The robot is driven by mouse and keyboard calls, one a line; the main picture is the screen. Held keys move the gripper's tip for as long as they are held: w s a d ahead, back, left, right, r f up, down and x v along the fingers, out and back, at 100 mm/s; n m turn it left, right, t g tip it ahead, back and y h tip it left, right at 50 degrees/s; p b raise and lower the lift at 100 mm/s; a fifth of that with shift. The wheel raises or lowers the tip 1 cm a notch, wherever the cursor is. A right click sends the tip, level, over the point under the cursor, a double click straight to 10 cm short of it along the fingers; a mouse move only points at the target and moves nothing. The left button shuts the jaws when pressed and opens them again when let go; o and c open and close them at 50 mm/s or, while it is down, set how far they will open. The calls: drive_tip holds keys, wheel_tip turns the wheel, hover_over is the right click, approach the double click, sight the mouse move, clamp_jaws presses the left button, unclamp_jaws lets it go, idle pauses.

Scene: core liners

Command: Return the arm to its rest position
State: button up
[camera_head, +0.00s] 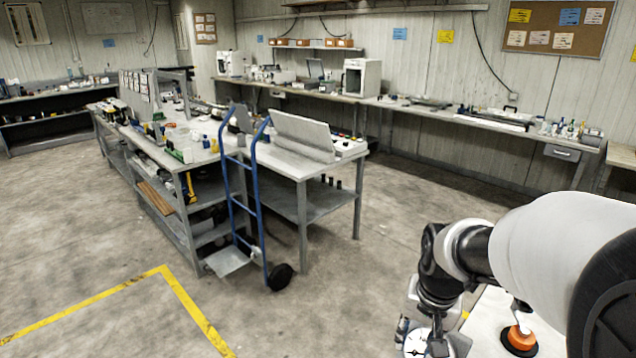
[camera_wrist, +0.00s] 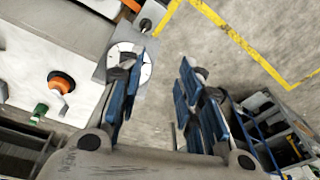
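My gripper (camera_wrist: 156,78) shows in the wrist view with its two blue-padded fingers spread apart. Only concrete floor shows between them, and nothing is held. The left finger overlaps the edge of a white round dial (camera_wrist: 143,74) on a grey plate; I cannot tell if they touch. In the head view my arm reaches in from the right edge and bends down at its dark wrist joints near the bottom. The dial (camera_head: 415,343) shows there beside the wrist. The gripper's fingers cannot be made out in the head view.
A white surface (camera_head: 490,318) bears an orange-and-black round part (camera_head: 519,340), close to my arm. A blue hand truck (camera_head: 258,200) leans at a grey workbench (camera_head: 310,168). Yellow tape (camera_head: 190,305) marks the floor. Open floor lies between the bench and my arm.

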drive_tip(key=s+a+r+n, duration=0.1)
drive_tip(key=s+r, duration=0.1)
drive_tip(key=s, duration=0.4)
drive_tip(key=s+a+r+n+t, duration=0.1)
drive_tip(key=s+a+r+n, duration=0.1)
drive_tip(key=s, duration=0.5)
drive_tip(key=s+a+r+n+t, duration=0.1)
drive_tip(key=s+r+n, duration=0.1)
drive_tip(key=s+r, duration=0.2)
drive_tip(key=shift+s+a+r, duration=0.25)
drive_tip(key=shift+s+a, duration=0.1)
drive_tip(key=shift+s, duration=0.85)
